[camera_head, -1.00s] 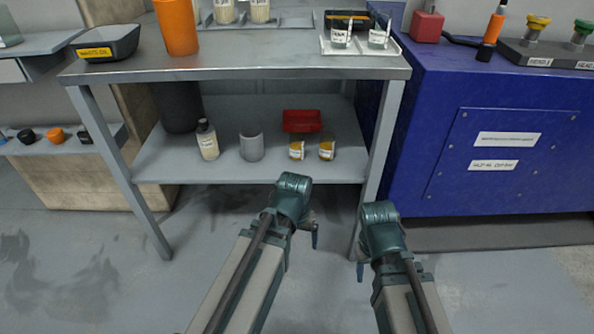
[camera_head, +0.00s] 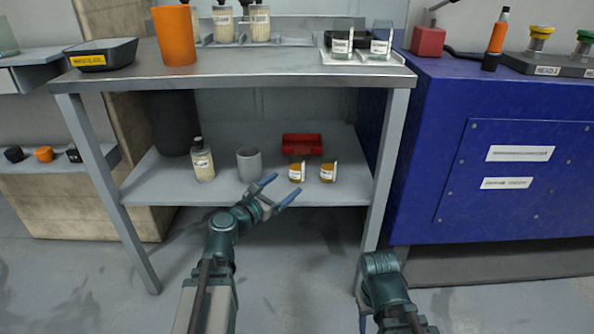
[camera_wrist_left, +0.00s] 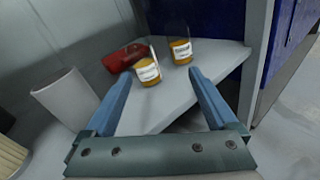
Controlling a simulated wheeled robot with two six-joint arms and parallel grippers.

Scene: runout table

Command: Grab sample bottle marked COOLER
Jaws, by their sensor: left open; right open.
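Two small amber sample bottles with white labels stand on the lower shelf, a left one (camera_head: 296,172) and a right one (camera_head: 328,173). They also show in the left wrist view, the left one (camera_wrist_left: 147,72) ahead between the finger lines and the right one (camera_wrist_left: 181,51) farther off. I cannot read which label says COOLER. My left gripper (camera_head: 285,187) is open and empty, in front of the shelf edge and short of the bottles; its fingers also show in the left wrist view (camera_wrist_left: 161,76). My right gripper (camera_head: 363,312) is low at the right, apart from everything, its fingers mostly hidden.
The lower shelf (camera_head: 150,190) also holds a white-labelled bottle (camera_head: 202,160), a grey cup (camera_head: 249,165) and a red bin (camera_head: 302,145). The tabletop (camera_head: 270,68) overhangs it, with a table leg (camera_head: 385,165) at the right. Two jars (camera_head: 381,42) stand on a tray above.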

